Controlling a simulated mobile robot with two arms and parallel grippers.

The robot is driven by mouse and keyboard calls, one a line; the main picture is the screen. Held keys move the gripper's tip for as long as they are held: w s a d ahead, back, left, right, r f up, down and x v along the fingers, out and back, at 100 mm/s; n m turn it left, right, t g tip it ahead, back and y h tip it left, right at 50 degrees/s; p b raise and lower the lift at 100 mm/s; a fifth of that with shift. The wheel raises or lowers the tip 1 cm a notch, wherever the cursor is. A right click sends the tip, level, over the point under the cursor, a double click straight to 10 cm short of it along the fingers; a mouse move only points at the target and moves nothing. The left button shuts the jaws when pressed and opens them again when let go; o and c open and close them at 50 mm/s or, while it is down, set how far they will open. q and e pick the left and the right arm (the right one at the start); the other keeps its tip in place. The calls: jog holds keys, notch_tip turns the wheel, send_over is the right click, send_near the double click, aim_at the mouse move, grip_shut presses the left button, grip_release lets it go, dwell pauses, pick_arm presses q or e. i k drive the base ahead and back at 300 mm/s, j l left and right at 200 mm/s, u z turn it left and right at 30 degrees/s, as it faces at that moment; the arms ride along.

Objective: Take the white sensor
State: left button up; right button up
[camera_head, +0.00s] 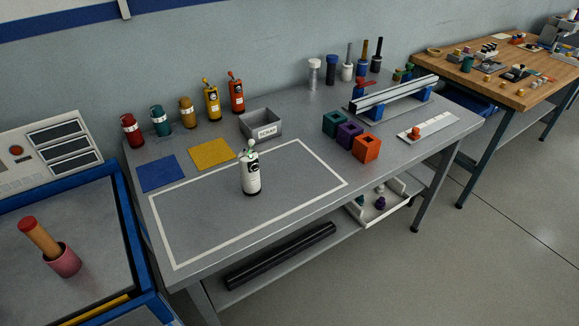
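A white bottle-shaped device with a dark label and a small greenish top (250,174) stands upright on the grey workbench (330,118). It is the only white piece of this shape that I see, and it fits the white sensor. It stands inside a white outlined rectangle (209,249), near its back edge. Nothing touches it from the sides. Neither of my grippers is in view.
Yellow (211,101) and orange (236,93) bottle-shaped devices stand behind, beside a grey bin (261,123). Coloured hollow blocks (367,149) and a rail fixture (393,95) stand right. The outlined area's front is clear. A blue-edged table (90,240) adjoins left.

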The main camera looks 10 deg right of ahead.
aim_at(251, 183)
jog(key=k+l+z, duration=0.25)
jog(key=z, duration=0.2)
jog(key=k+l+z, duration=0.2)
jog(key=z, duration=0.2)
jog(key=l, duration=0.1)
